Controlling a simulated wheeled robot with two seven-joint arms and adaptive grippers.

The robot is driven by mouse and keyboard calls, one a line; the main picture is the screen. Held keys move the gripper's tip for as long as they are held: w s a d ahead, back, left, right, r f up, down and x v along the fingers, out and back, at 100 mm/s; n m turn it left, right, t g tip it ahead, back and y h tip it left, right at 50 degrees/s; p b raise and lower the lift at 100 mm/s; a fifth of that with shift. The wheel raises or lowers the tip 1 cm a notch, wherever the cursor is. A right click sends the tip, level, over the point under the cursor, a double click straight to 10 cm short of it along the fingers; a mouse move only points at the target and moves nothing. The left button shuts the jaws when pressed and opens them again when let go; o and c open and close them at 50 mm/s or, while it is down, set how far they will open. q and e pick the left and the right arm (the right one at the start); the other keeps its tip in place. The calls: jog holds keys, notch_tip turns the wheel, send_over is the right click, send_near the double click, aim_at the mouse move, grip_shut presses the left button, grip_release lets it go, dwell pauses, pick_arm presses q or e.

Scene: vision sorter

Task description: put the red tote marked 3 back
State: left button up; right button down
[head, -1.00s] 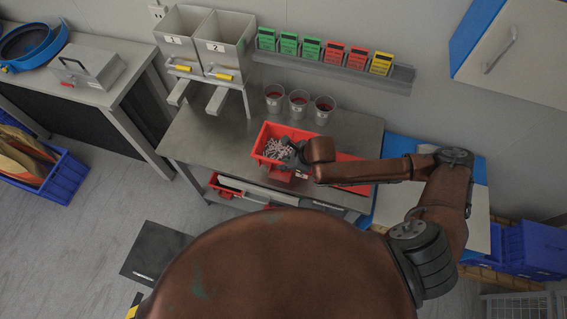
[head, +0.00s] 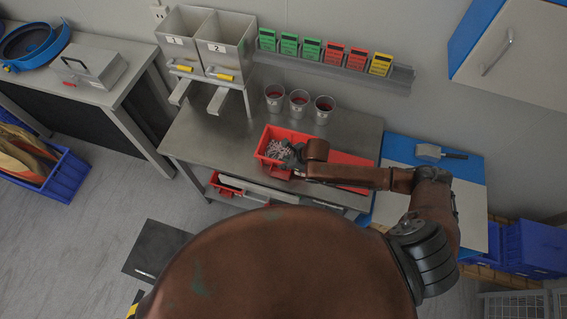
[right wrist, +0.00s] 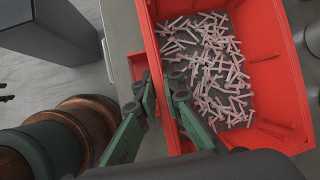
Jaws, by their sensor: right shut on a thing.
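A red tote (head: 268,142) holding many small pale pieces is at the middle of the steel table; it fills much of the right wrist view (right wrist: 283,60). I cannot read a number on it. My right gripper (head: 290,158) is at the tote's near right side. In the right wrist view its green fingers (right wrist: 162,98) are shut on the tote's edge area, beside a small red tab; the exact contact is partly hidden. I cannot tell whether the tote rests on the table or is just above it. My left gripper is not in view.
Grey bins marked 1 (head: 178,42) and 2 (head: 217,48) stand at the back left. Several cups (head: 299,102) stand behind the tote. A red area (head: 345,160) lies right of it, partly under my arm. Another red container (head: 226,188) is below the tabletop.

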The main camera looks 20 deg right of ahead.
jog(key=shift+w+f, duration=0.1)
jog(key=shift+f, duration=0.05)
jog(key=c, duration=2)
grip_release()
jog(key=shift+c, duration=0.2)
jog(key=v, duration=1.2)
jog(key=shift+b, duration=0.35)
